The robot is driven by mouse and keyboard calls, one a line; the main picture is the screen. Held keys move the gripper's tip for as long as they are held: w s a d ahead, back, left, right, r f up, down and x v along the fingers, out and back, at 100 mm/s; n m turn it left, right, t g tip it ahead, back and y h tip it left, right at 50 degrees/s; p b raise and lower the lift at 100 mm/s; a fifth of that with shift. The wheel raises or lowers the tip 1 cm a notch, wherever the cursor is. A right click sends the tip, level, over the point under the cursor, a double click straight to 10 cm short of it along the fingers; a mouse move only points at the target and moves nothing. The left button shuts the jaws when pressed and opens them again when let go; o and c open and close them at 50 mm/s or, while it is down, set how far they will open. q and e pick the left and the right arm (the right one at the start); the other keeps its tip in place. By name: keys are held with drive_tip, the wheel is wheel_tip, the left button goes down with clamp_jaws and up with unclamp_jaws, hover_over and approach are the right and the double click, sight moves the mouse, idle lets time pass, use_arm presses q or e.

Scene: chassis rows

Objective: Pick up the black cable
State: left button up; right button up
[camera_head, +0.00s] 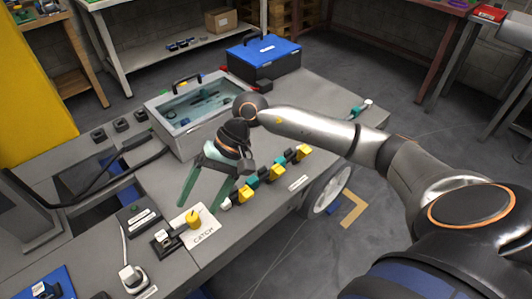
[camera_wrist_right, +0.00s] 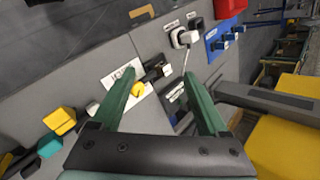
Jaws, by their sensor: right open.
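A dark, cable-like strand (camera_head: 140,166) curves over the left of the grey bench in the head view; I take it for the black cable. I cannot make it out clearly in the right wrist view. My right gripper (camera_head: 203,203) is open, with its two green fingers pointing down over the bench. It is to the right of the strand, apart from it, with nothing between the fingers. In the right wrist view its fingers (camera_wrist_right: 160,76) straddle the area by a white plate with a yellow knob (camera_wrist_right: 137,88) and a black piece (camera_wrist_right: 155,72). My left gripper is not in view.
The white plate marked CATCH (camera_head: 203,232) lies in front of my right gripper. A row of yellow, teal and black blocks (camera_head: 263,173) lines the bench's right edge. A grey clear-topped case (camera_head: 160,108) and a blue toolbox (camera_head: 263,58) stand behind. A white plug (camera_head: 132,277) is at front left.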

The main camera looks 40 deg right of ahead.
drive_tip(key=w+d+f+n+t+h+b, duration=0.1)
drive_tip(key=w+d+n+h+b, duration=0.3)
drive_tip(key=d, duration=0.6)
drive_tip(key=n+h+p, duration=0.1)
drive_tip(key=h+p, duration=0.1)
drive_tip(key=h, duration=0.2)
approach(252, 180)
drive_tip(key=f, duration=0.1)
drive_tip(key=f+b, duration=0.1)
drive_tip(key=f, duration=0.1)
drive_tip(key=shift+s+d+t, duration=0.2)
drive_tip(key=shift+t, duration=0.2)
drive_tip(key=f, duration=0.3)
drive_tip(key=f+b, duration=0.1)
drive_tip(key=f, duration=0.1)
drive_tip(key=shift+w+a, duration=0.25)
drive_tip(key=shift+w, duration=0.1)
drive_tip(key=shift+w+f, duration=0.1)
drive_tip(key=shift+f, duration=0.2)
drive_tip(key=shift+c, duration=0.4)
clamp_jaws()
